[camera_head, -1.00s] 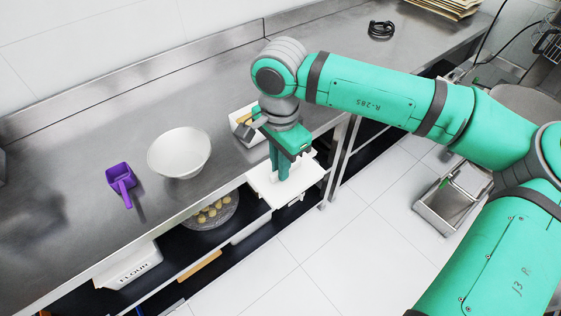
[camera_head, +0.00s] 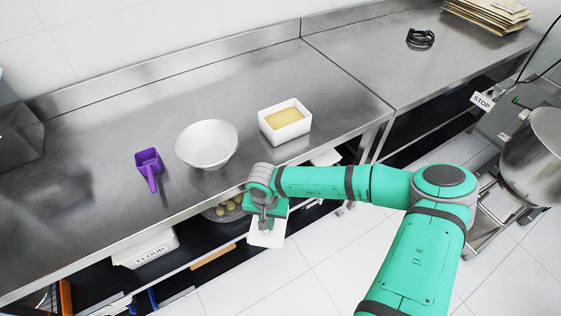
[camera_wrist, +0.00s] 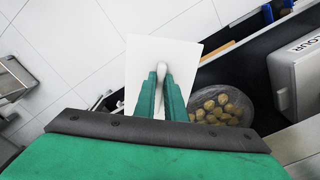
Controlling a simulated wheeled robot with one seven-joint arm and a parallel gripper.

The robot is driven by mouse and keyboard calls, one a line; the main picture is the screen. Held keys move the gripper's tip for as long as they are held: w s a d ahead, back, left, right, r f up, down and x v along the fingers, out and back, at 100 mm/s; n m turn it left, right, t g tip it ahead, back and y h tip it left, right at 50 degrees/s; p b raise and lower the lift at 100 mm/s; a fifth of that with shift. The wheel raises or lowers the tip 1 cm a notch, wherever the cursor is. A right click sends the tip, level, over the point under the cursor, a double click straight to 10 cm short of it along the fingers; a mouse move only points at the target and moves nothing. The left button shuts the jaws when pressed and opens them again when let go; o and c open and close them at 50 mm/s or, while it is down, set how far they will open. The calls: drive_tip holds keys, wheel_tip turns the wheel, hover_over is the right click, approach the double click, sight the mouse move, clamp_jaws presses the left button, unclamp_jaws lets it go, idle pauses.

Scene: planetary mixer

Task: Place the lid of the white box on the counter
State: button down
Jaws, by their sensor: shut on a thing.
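The white box (camera_head: 286,125) stands open on the steel counter (camera_head: 110,165), with a yellowish filling showing inside. Its white lid (camera_head: 267,238) is held by my gripper (camera_head: 264,222) in front of the counter's front edge, out over the lower shelf and floor. In the wrist view the lid (camera_wrist: 190,50) is a pale flat panel. My gripper's two green fingers (camera_wrist: 162,80) are closed on a raised white handle in the lid's middle. Part of the lid is hidden behind the fingers.
A white bowl (camera_head: 207,144) and a purple scoop (camera_head: 149,168) stand on the counter left of the box. Bare counter lies around them. Below are a flour bin (camera_head: 146,248) and a plate of dough balls (camera_wrist: 217,104). A mixer bowl (camera_head: 535,155) stands at the right.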

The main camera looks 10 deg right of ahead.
drive_tip(key=a+f+n, duration=0.4)
drive_tip(key=f, duration=0.8)
drive_tip(key=shift+w+f, duration=0.35)
